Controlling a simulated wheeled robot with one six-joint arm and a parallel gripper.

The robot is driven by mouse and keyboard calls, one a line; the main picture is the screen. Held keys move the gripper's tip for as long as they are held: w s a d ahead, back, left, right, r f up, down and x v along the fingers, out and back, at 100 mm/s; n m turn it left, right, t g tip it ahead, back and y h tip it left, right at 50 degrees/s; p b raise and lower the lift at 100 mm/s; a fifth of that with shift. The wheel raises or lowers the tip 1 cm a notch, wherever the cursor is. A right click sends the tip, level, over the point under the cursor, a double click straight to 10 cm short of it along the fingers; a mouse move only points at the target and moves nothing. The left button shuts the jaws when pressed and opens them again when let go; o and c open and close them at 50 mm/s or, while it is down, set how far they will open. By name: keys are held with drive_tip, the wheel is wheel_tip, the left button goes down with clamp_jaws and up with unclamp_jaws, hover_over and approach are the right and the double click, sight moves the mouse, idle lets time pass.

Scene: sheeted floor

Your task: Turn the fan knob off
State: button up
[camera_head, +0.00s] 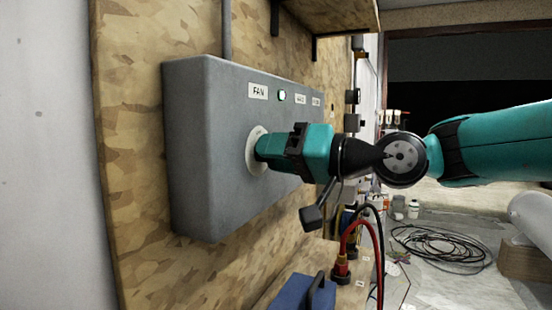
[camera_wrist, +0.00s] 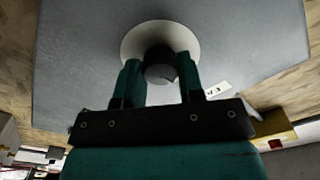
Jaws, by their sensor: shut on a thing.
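The fan knob (camera_wrist: 159,72) is a dark round knob on a pale disc (camera_head: 254,149) on the front of a grey control box (camera_head: 205,150). A white FAN label (camera_head: 258,91) sits above the disc, with a lit pale-green lamp (camera_head: 282,95) beside the label. My teal gripper (camera_head: 262,149) reaches in from the right to the disc, hiding the knob in the head view. In the wrist view, the two fingers of my gripper (camera_wrist: 160,68) stand on either side of the knob, shut on it. The knob's pointer direction cannot be made out.
The box is mounted on a wood-chip board (camera_head: 130,130). More labels (camera_head: 300,99) lie farther along its front. Below are a blue box (camera_head: 302,292) and red and black cables (camera_head: 352,235) on a bench. A coiled cable (camera_head: 440,245) lies on the floor at right.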

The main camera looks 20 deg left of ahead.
drive_tip(key=o, duration=0.9)
drive_tip(key=shift+d, duration=0.1)
drive_tip(key=d+b, duration=0.1)
drive_tip(key=d, duration=0.4)
drive_tip(key=s+d+b, duration=0.1)
drive_tip(key=d, duration=0.5)
drive_tip(key=d+b, duration=0.1)
drive_tip(key=d, duration=0.5)
drive_tip(key=shift+s+d, duration=0.1)
drive_tip(key=shift+s, duration=0.1)
drive_tip(key=s+d+f+m+g+h, duration=0.1)
drive_tip(key=s+d+f+h, duration=0.65)
drive_tip(key=s+f, duration=0.35)
drive_tip(key=s+d+f+m+g+h, duration=0.1)
drive_tip(key=s+d+f+h, duration=0.6)
drive_tip(key=f, duration=0.6)
drive_tip(key=shift+m+y, duration=0.3)
drive_tip(key=shift+y, duration=0.05)
drive_tip(key=r+p, duration=0.9)
drive_tip(key=s+r+p, duration=0.1)
drive_tip(key=r+p, duration=0.3)
drive_tip(key=r, duration=0.1)
drive_tip(key=shift+d+p, duration=0.35)
